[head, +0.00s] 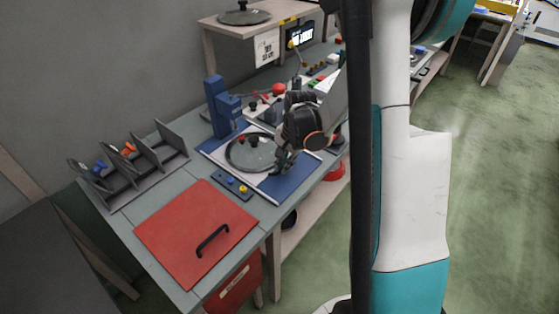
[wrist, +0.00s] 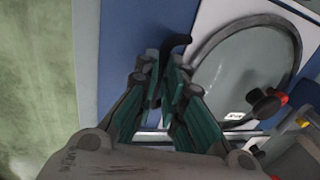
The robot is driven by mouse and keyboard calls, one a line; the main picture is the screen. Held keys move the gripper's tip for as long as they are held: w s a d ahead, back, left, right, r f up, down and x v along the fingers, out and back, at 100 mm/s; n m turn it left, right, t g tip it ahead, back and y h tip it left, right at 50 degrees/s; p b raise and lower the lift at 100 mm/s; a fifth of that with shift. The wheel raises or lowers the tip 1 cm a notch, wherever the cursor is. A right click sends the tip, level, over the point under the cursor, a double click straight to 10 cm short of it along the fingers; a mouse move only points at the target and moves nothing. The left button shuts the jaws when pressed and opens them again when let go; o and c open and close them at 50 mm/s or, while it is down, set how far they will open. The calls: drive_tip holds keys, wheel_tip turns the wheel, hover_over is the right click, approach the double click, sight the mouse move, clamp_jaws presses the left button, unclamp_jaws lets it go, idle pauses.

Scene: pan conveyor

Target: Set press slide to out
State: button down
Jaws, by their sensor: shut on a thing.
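The press has a blue upright column (head: 219,108) and a blue base (head: 293,184). A white slide plate (head: 270,184) lies on the base and carries a round glass lid or pan (head: 250,154) with a dark rim. The plate also shows in the wrist view (wrist: 212,14). My gripper (wrist: 165,75) is at the front right edge of the slide, its fingers closed around a black bent handle (wrist: 178,43). The handle's lower part is hidden between the fingers. In the head view, my gripper (head: 283,165) covers part of the slide's right side.
A red hatch (head: 196,232) with a black handle lies at the table's front. A grey rack (head: 133,166) stands left. A raised shelf (head: 246,27) stands behind. Green floor is free at right.

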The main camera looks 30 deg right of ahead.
drive_tip(key=s+d, duration=0.1)
drive_tip(key=s, duration=0.1)
drive_tip(key=s+d, duration=0.1)
drive_tip(key=s, duration=0.4)
drive_tip(key=shift+s+d+b, duration=0.3)
drive_tip(key=shift+d+b, duration=0.05)
drive_tip(key=shift+d, duration=0.05)
drive_tip(key=c, duration=1.7)
unclamp_jaws()
drive_tip(key=shift+s, duration=0.15)
drive_tip(key=shift+r, duration=0.1)
drive_tip(key=shift+r, duration=0.25)
drive_tip(key=r, duration=0.3)
drive_tip(key=s+r, duration=0.1)
drive_tip(key=r, duration=0.3)
drive_tip(key=s+r, duration=0.1)
drive_tip(key=r, duration=0.3)
drive_tip(key=shift+d, duration=0.4)
drive_tip(key=shift+w, duration=0.1)
